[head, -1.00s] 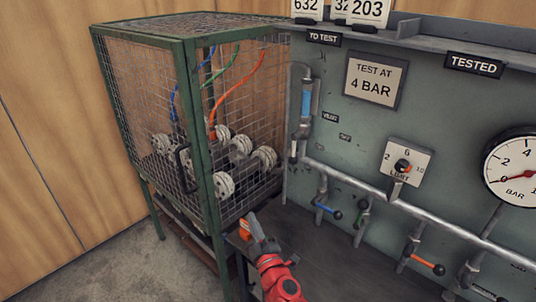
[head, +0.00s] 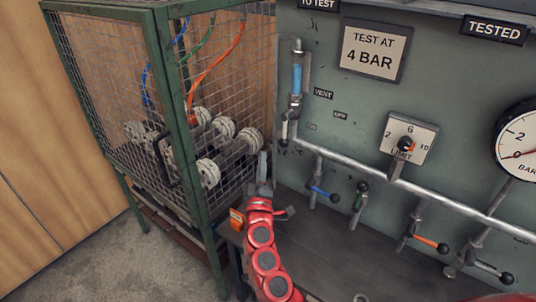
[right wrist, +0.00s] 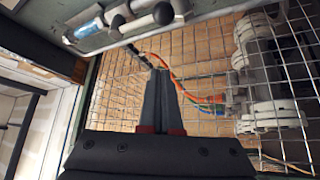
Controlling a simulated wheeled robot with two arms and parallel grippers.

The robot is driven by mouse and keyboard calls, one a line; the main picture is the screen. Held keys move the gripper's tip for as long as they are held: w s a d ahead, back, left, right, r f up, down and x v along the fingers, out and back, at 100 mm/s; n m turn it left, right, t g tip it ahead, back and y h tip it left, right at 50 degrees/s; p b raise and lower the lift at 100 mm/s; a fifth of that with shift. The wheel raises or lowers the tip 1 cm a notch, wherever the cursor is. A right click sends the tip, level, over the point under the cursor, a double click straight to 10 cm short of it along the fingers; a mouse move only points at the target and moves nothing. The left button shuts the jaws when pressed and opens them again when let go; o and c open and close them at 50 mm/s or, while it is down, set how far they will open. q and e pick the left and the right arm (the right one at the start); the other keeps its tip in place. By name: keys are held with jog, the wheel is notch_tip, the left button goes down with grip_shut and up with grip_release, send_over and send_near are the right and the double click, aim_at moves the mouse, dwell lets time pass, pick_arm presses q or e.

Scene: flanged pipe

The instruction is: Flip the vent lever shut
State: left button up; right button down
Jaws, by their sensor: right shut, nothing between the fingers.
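The vent lever (head: 284,131) is a small pale handle with a dark tip. It hangs down at the left end of the panel's pipework, below the blue sight tube (head: 297,79) and left of the VENT label (head: 323,94). My right gripper (head: 263,158) is shut and empty, pointing up in front of the cage's right side, left of and a little below the lever, apart from it. In the right wrist view the shut fingers (right wrist: 158,75) point at the mesh. A dark-knobbed handle (right wrist: 163,13) shows above them; I cannot tell which lever it is. My left gripper is out of view.
The green-framed mesh cage (head: 163,95) stands close on the left, with flanged pipe parts and coloured hoses inside. Blue (head: 322,193), green (head: 361,195) and orange (head: 430,243) handled valves line the pipe to the right. The dark bench top (head: 350,270) is mostly clear.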

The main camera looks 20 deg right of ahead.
aim_at(286, 129)
jog(key=w+d, duration=0.5)
jog(key=w, duration=0.1)
jog(key=shift+w+d+r+p, duration=0.15)
jog(key=shift+d+r+p, duration=0.2)
jog(key=shift+r+p, duration=0.05)
dwell(0.3)
